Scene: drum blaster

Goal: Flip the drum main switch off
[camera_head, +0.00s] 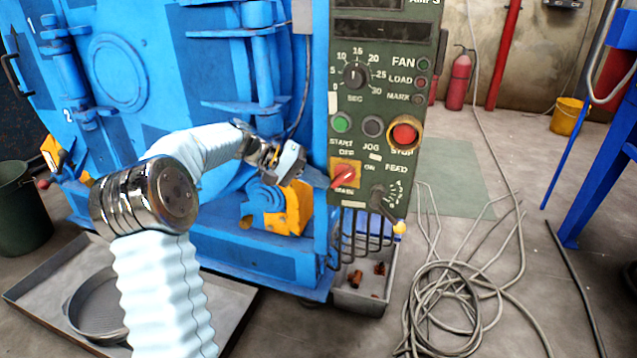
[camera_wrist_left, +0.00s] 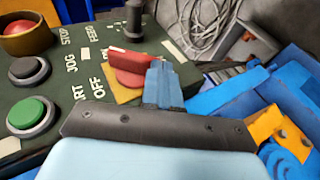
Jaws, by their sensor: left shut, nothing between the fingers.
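The drum main switch (camera_head: 344,177) is a red rotary handle on a yellow-orange plate, low on the left of the green control panel (camera_head: 383,100). OFF and ON labels are printed beside it. In the head view its handle slants up to the right. My left gripper (camera_head: 322,181) is shut and empty, with its tips right at the switch's left side. In the left wrist view the blue-grey fingers (camera_wrist_left: 162,84) overlap the right end of the red handle (camera_wrist_left: 125,57); I cannot tell if they touch it. My right gripper is not in view.
Green start (camera_head: 341,123), black jog (camera_head: 373,126) and red stop (camera_head: 404,134) buttons sit above the switch. A lever (camera_head: 382,202) is at its lower right. The blue drum machine (camera_head: 200,90) stands to the left. Hoses (camera_head: 450,300) lie on the floor.

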